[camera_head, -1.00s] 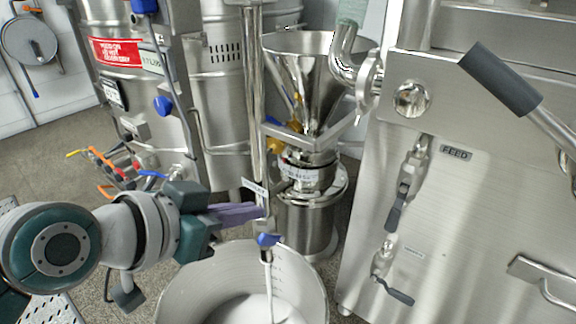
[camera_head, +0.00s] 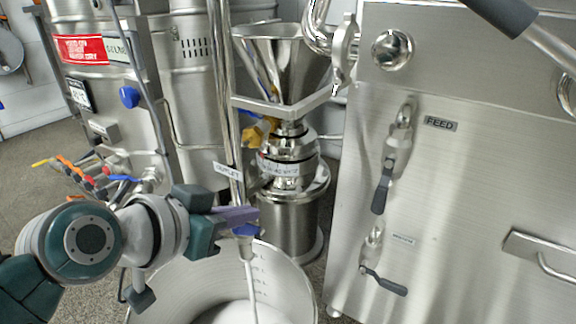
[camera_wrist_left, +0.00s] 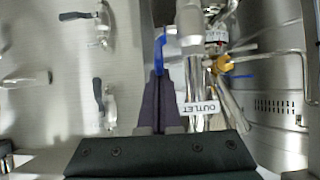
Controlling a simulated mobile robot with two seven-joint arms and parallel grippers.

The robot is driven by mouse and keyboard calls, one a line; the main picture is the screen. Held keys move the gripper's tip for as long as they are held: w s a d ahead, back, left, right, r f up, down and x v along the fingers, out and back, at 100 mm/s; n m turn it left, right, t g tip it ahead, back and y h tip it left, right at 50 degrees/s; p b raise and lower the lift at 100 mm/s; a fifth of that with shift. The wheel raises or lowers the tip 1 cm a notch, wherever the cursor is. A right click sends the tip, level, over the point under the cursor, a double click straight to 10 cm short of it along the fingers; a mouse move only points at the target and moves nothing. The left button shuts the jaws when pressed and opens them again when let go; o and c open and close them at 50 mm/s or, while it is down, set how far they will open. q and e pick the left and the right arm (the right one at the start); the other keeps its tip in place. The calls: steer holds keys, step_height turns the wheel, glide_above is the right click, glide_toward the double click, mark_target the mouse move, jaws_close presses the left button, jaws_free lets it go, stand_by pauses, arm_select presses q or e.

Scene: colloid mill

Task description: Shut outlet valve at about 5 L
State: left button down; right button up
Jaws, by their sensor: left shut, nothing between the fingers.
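The outlet valve's blue handle (camera_head: 246,230) is on the pipe below the OUTLET tag (camera_head: 227,170). A white stream (camera_head: 251,275) runs from it into the steel bucket (camera_head: 292,280), which has marks on its inner wall and white product at the bottom. The level reading is too small to tell. My left gripper (camera_head: 250,214) is shut and empty, its purple fingers just above the blue handle in the head view. In the left wrist view the closed fingers (camera_wrist_left: 157,85) point at the blue handle (camera_wrist_left: 159,50); whether they touch cannot be told. My right gripper is out of view.
The steel hopper (camera_head: 282,65) and mill (camera_head: 287,165) stand behind the outlet. A steel cabinet with a FEED label (camera_head: 440,123) and lever valves fills the right. A vessel with coloured-handle valves (camera_head: 80,170) is at the left.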

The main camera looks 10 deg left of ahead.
mark_target(251, 236)
arm_select(q)
steer(key=shift+s+a+f+t+b, duration=0.1)
steer(key=shift+s+f+t+b, duration=0.25)
steer(key=shift+b, duration=0.65)
steer(key=shift+s+a+f+t+h+b, duration=0.2)
steer(key=shift+s+f+t+h+b, duration=0.55)
steer(key=shift+b, duration=1.9)
steer(key=shift+s+a+f+t+h+b, duration=0.1)
steer(key=shift+s+a+f+t+b, duration=0.25)
steer(key=shift+f+t+b, duration=1.6)
steer(key=shift+s+a+f+t+h+b, duration=0.1)
steer(key=shift+s+t+h+b, duration=0.35)
steer(key=shift+b, duration=2.95)
steer(key=shift+s+f, duration=0.2)
